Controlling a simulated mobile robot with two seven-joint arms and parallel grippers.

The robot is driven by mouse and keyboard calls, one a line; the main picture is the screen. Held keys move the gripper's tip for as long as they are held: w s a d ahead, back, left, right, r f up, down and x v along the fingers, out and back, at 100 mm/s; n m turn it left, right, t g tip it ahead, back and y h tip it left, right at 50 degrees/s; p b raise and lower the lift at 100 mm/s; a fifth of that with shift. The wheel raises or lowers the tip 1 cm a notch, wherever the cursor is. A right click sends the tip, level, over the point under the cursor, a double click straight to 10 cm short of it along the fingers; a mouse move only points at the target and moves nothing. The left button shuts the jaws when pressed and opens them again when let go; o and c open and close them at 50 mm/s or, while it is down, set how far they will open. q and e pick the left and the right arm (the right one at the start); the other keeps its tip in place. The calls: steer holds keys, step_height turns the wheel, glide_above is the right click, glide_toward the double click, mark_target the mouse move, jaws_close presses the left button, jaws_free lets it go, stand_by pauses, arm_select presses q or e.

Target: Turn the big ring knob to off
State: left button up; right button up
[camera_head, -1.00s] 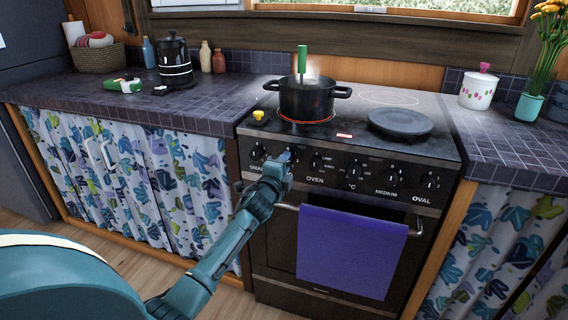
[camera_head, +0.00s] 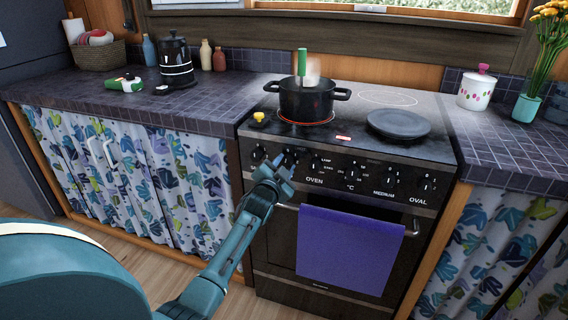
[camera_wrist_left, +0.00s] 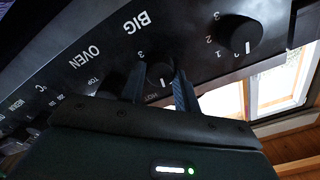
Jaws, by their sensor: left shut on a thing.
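The big ring knob (camera_wrist_left: 160,70) is a black round knob beside the word BIG in the left wrist view, which shows the panel tilted and inverted. My left gripper (camera_wrist_left: 162,88) is shut on it, one dark finger on each side. In the head view my left gripper (camera_head: 283,165) is at the left part of the stove's front panel and mostly hides this knob. The knob's exact setting is hard to read. A black pot (camera_head: 306,101) stands on a ring glowing red, with pale steam above it. My right gripper is not in view.
Another knob (camera_wrist_left: 240,36) is close beside the gripped one. Several more knobs run right along the panel. A purple towel (camera_head: 347,250) hangs from the oven handle below. A yellow object (camera_head: 259,117) and a grey lid-like disc (camera_head: 399,123) are on the stove top.

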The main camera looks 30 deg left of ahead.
arm_select(q)
steer(key=shift+n+p, duration=0.3)
steer(key=shift+n, duration=0.7)
steer(key=o, duration=1)
steer(key=shift+c, duration=0.2)
steer(key=shift+s, duration=0.1)
steer(key=p+v, duration=0.1)
steer(key=v, duration=1.2)
steer(key=shift+p, duration=0.35)
